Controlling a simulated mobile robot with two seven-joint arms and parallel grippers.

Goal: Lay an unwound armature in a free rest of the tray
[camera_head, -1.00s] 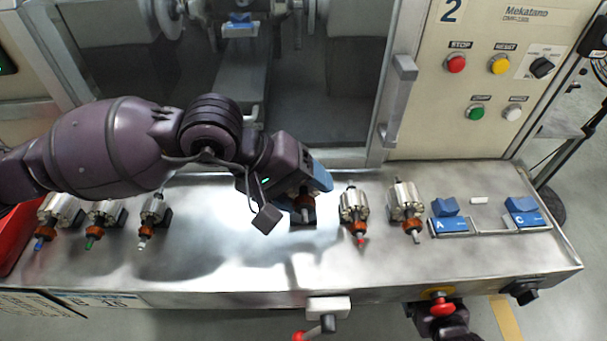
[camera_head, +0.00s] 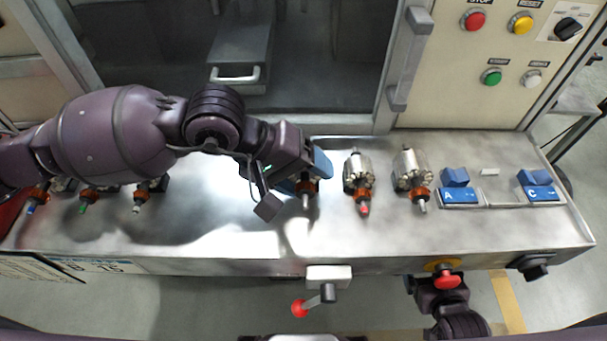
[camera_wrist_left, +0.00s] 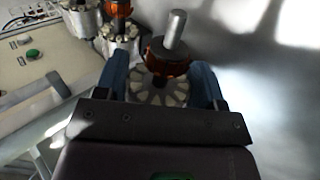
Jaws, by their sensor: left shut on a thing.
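My left gripper (camera_head: 312,180) is shut on an armature (camera_head: 305,194) with a copper-coloured commutator and a grey shaft end. The left wrist view shows its slotted round core (camera_wrist_left: 158,91) between the blue fingers. Whether it touches a support below cannot be told. To its right stand a red-tipped armature (camera_head: 358,172) and a grey-tipped one (camera_head: 410,172). Several more armatures (camera_head: 143,192) are at the far left, partly covered by my arm. My right gripper (camera_head: 440,290) is low at the right, and its fingers are unclear.
Blue blocks marked A (camera_head: 458,194) and C (camera_head: 539,192) sit in a frame on the bench's right end. The metal bench (camera_head: 215,225) is bare left of the held armature. A red-knobbed lever (camera_head: 299,308) juts from the front edge. The machine door handle (camera_head: 408,60) stands behind.

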